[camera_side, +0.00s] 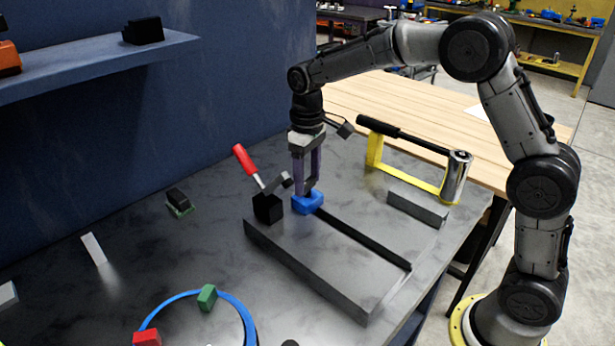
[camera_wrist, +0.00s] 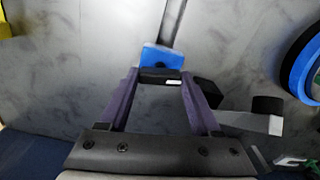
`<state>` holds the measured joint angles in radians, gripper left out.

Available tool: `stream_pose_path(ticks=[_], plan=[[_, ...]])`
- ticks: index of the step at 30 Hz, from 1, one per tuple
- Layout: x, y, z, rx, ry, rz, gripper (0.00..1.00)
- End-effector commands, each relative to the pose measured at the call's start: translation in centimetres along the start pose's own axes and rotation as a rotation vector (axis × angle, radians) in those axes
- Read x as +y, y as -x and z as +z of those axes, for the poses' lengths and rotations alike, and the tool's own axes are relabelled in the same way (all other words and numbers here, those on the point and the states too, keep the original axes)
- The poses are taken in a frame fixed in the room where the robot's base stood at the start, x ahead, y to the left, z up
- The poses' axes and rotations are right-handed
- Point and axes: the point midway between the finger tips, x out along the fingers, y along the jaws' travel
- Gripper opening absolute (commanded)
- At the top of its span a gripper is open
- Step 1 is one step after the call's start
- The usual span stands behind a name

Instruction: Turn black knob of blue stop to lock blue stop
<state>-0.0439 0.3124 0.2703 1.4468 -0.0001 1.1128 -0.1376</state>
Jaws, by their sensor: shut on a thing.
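The blue stop (camera_side: 307,203) sits on the grey plate (camera_side: 345,283), at the far end of a dark slot (camera_side: 365,240). It also shows in the wrist view (camera_wrist: 163,57). Its black knob (camera_wrist: 160,77) is on top, between my fingers. My gripper (camera_side: 309,188) points straight down over the stop and is shut on the black knob. In the wrist view the two purple fingers (camera_wrist: 158,85) stand at either side of the knob. The knob is partly hidden by the fingers in the side view.
A toggle clamp with a red handle (camera_side: 244,158) and black base (camera_side: 268,207) stands close left of my gripper. A yellow frame (camera_side: 410,180) with a black bar and a grey block (camera_side: 417,207) stand to the right. A blue ring (camera_side: 240,309) lies at the front.

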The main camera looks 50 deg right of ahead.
Motion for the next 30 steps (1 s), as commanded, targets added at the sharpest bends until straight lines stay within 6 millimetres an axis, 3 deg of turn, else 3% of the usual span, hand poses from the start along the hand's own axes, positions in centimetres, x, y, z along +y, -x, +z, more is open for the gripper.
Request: stream_pose_path(ticks=[12, 28, 29, 30], plan=[[-0.02, 0.05, -0.05, 0.003, -0.177, 0.0, 0.09], [-0.02, 0.07, -0.06, 0.003, -0.199, -0.001, 0.09], [-0.02, 0.07, -0.06, 0.003, -0.199, -0.001, 0.68], [-0.02, 0.06, -0.06, 0.003, -0.199, -0.001, 0.75]])
